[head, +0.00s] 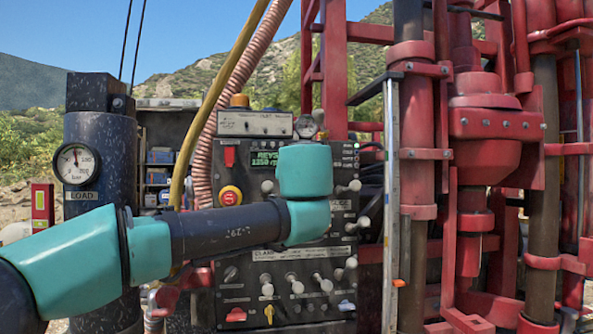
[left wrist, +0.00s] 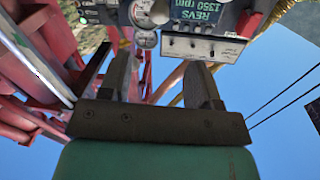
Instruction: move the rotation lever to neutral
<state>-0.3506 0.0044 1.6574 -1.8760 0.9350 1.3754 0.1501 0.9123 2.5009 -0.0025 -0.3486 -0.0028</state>
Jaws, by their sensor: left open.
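The control panel (head: 235,270) stands in the middle of the head view. Pale-knobbed levers line its right side, including an upper one (head: 354,186) and a lower one (head: 350,262). I cannot read a label that marks the rotation lever, and my teal wrist covers part of the panel. My left gripper is hidden behind that wrist in the head view. In the left wrist view, which is upside down, my left gripper (left wrist: 160,82) is open with nothing between its fingers. A round pale part (left wrist: 150,12) shows beyond them. My right gripper is not in view.
A green display (head: 265,158), a red button (head: 230,195) and a small gauge (head: 307,126) are on the panel. Several short levers (head: 297,284) line its lower part. Yellow and pink hoses (head: 245,65) pass at its left. A red drill mast (head: 490,130) stands close at right.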

